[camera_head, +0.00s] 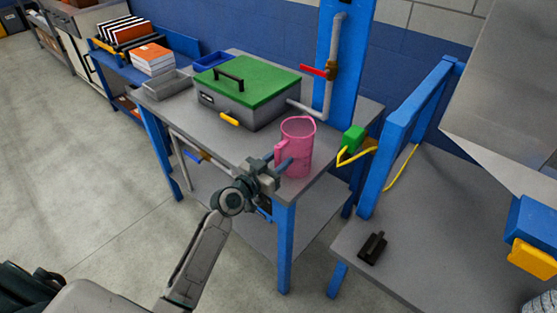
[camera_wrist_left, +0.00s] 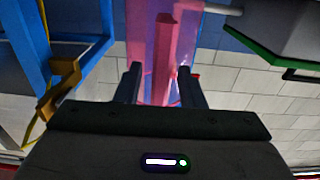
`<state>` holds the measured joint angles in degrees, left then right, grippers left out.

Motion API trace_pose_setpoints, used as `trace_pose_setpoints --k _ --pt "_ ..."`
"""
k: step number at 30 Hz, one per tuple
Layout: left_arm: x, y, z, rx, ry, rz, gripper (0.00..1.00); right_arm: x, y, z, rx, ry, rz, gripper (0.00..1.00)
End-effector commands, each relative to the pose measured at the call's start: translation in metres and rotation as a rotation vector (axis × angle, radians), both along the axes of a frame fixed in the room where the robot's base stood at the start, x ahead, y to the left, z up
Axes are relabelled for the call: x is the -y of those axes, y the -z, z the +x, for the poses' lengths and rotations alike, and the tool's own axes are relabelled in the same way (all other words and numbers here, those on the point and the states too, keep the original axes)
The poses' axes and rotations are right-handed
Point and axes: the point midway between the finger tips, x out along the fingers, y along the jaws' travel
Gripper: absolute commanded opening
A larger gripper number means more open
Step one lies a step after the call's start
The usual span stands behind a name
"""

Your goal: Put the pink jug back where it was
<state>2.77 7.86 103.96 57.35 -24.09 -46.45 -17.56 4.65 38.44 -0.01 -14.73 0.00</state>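The translucent pink jug (camera_head: 300,147) stands upright on the grey table (camera_head: 222,140), near its front right corner. Its handle (camera_head: 281,158) faces left toward my left gripper. My left gripper (camera_head: 272,164) is at the handle, with its fingers spread. In the left wrist view, the pink handle (camera_wrist_left: 164,55) lies between the two open fingertips (camera_wrist_left: 160,85), with a gap visible on each side. The jug body shows behind the handle there. My right gripper is not in view.
A green-lidded grey box (camera_head: 246,92) stands behind and left of the jug. A blue post with a pipe and red valve handle (camera_head: 313,71) rises behind. A green block (camera_head: 354,138) with yellow cable is right of the jug. A black object (camera_head: 373,248) lies on the right-hand table.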

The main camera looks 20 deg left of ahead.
Motion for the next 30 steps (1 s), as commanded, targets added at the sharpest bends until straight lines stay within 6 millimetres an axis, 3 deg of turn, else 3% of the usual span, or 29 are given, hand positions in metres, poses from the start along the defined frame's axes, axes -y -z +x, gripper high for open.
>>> trace_pose_setpoints --k 11,24,30 --pt "-0.001 -0.003 -0.001 -0.001 0.0 0.001 0.36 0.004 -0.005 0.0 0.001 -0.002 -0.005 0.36" --pt "-0.031 0.001 -0.084 -0.001 0.001 0.006 0.36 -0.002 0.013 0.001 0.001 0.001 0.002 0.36" --pt "-0.039 0.0 -0.107 -0.001 0.0 0.005 0.36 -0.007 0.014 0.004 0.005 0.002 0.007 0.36"
